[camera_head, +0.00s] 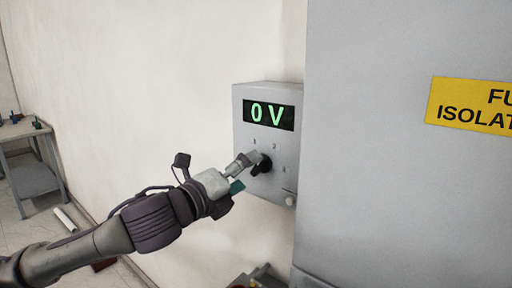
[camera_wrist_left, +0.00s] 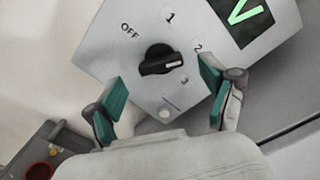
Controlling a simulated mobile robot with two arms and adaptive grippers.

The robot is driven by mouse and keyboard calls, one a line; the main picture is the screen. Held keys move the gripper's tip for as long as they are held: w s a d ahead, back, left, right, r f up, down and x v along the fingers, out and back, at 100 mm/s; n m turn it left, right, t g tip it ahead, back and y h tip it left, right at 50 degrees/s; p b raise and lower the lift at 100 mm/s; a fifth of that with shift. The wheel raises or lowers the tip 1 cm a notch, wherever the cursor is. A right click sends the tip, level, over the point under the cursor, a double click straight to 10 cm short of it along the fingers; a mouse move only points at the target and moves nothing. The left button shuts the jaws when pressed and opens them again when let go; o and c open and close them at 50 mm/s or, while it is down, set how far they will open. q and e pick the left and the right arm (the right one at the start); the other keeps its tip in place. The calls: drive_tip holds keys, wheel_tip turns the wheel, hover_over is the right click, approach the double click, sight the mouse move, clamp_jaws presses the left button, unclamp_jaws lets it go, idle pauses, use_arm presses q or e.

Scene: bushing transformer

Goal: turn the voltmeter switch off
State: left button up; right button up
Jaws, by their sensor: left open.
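The voltmeter (camera_head: 242,140) is a grey wall box whose display (camera_head: 268,114) reads 0 V in green. Its black rotary switch (camera_head: 261,165) sits below the display. In the left wrist view the switch (camera_wrist_left: 160,60) has marks OFF, 1, 2 and 3 around it. Its white pointer line faces right, roughly between 2 and 3. My left gripper (camera_head: 245,172) is open in front of the switch, and partly hides it in the head view. In the wrist view its teal fingertips (camera_wrist_left: 164,88) are spread below the switch, apart from the knob. My right gripper is out of view.
A large grey cabinet (camera_head: 380,180) with a yellow sign (camera_head: 474,106) stands close to the right of the voltmeter. A grey table (camera_head: 32,160) is at far left. A box with a red button (camera_wrist_left: 40,170) shows low in the wrist view.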

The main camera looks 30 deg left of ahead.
sight(257, 168)
use_arm(q)
drive_tip(key=shift+w+r+p, duration=0.15)
drive_tip(key=shift+w+p, duration=0.65)
drive_tip(key=shift+w, duration=0.3)
drive_tip(key=shift+w+d+f+p, duration=0.2)
drive_tip(key=shift+w+p, duration=0.1)
drive_tip(key=shift+w, duration=0.4)
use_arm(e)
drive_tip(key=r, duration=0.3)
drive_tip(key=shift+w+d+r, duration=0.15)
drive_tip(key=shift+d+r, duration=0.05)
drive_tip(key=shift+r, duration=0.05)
use_arm(q)
drive_tip(key=c, duration=1.2)
drive_tip(key=shift+o, duration=0.2)
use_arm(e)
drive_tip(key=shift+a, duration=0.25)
